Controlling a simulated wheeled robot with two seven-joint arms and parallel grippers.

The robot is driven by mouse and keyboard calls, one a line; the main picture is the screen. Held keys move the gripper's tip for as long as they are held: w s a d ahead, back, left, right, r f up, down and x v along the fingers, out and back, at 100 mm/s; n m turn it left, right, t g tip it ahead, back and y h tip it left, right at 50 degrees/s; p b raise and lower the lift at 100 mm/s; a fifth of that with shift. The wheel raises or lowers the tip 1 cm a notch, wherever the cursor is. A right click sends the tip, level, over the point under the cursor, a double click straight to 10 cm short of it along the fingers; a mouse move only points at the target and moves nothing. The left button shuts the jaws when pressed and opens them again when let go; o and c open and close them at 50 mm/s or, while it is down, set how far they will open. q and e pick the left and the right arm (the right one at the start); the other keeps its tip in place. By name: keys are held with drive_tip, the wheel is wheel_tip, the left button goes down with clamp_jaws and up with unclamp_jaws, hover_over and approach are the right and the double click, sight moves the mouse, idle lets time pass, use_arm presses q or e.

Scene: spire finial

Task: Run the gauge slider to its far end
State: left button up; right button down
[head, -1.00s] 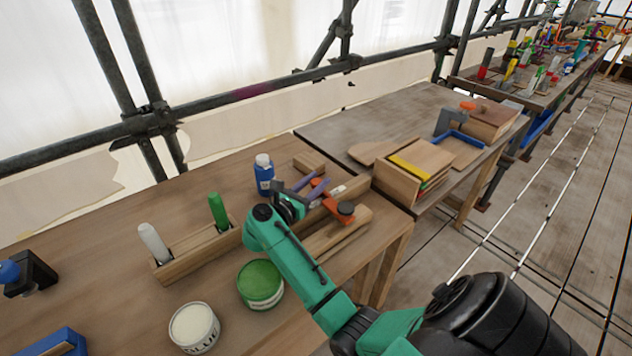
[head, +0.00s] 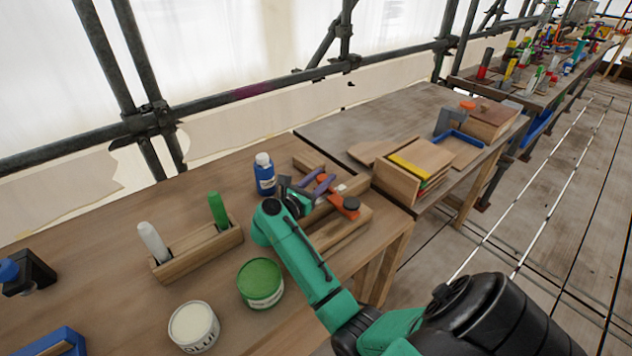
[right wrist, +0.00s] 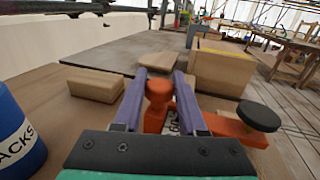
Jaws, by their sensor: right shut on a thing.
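The orange gauge slider (head: 345,205) is on a wooden piece near the right end of the bench, with a black disc knob (head: 351,203) on its near side. In the right wrist view the slider has an upright orange post (right wrist: 158,95) and an arm that bears the black disc (right wrist: 258,115). My right gripper (head: 320,186) is shut on the post, its purple fingers on either side of it. A label under the slider is partly hidden. My left gripper is not in view.
A blue bottle (head: 264,174) stands close left of my right gripper. A small wooden block (right wrist: 96,84) lies ahead. A holder (head: 202,252) with white and green sticks, a green tin (head: 260,284) and a glue pot (head: 194,327) stand left. A wooden box (head: 398,182) is on the neighbouring table.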

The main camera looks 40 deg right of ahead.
drive_tip(key=d+b, duration=0.2)
drive_tip(key=d, duration=0.9)
drive_tip(key=shift+s, duration=0.1)
drive_tip(key=shift+d, duration=0.4)
drive_tip(key=shift+r, duration=0.2)
